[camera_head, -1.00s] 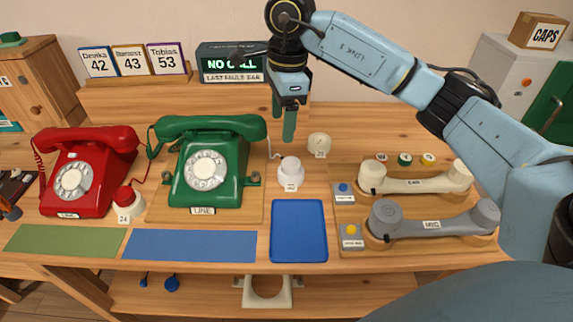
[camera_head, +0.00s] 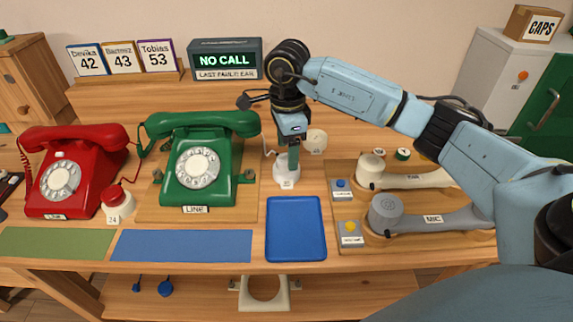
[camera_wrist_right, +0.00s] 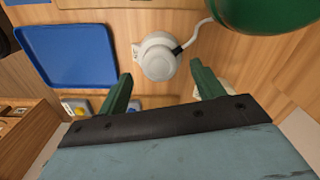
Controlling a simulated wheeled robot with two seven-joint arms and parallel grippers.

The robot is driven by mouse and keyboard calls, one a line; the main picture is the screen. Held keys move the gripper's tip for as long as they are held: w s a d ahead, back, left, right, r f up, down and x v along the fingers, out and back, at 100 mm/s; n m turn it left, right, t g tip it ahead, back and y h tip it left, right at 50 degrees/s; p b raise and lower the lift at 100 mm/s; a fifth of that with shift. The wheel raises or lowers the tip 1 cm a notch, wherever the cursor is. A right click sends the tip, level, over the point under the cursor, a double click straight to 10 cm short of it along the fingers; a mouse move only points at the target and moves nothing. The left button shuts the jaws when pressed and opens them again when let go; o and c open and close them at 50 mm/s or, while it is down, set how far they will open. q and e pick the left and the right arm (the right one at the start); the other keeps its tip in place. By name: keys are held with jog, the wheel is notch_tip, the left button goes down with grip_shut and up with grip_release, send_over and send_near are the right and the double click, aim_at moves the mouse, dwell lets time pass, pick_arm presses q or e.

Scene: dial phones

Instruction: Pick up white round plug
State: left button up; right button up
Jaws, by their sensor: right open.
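A white round plug (camera_head: 286,178) with a small label stands on the wooden table just right of the green phone, with a cord running to it. It also shows in the right wrist view (camera_wrist_right: 158,60), with the dark cord end at its side. My right gripper (camera_head: 292,160) is open above the plug, pointing down. In the wrist view its two green fingers (camera_wrist_right: 161,72) are spread to either side of the plug's near edge, and nothing is held. In the head view the fingers partly cover the plug's top. My left gripper is not in view.
The green phone (camera_head: 197,168) is close on the left. A blue tray (camera_head: 295,230) lies in front of the plug. Another white round piece (camera_head: 315,141) stands behind it to the right. Two handsets, one cream (camera_head: 410,180) and one grey (camera_head: 440,218), lie on the right.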

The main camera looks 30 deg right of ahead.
notch_tip(320, 180, down, 2)
jog(key=c, duration=1)
jog(key=shift+r, duration=0.15)
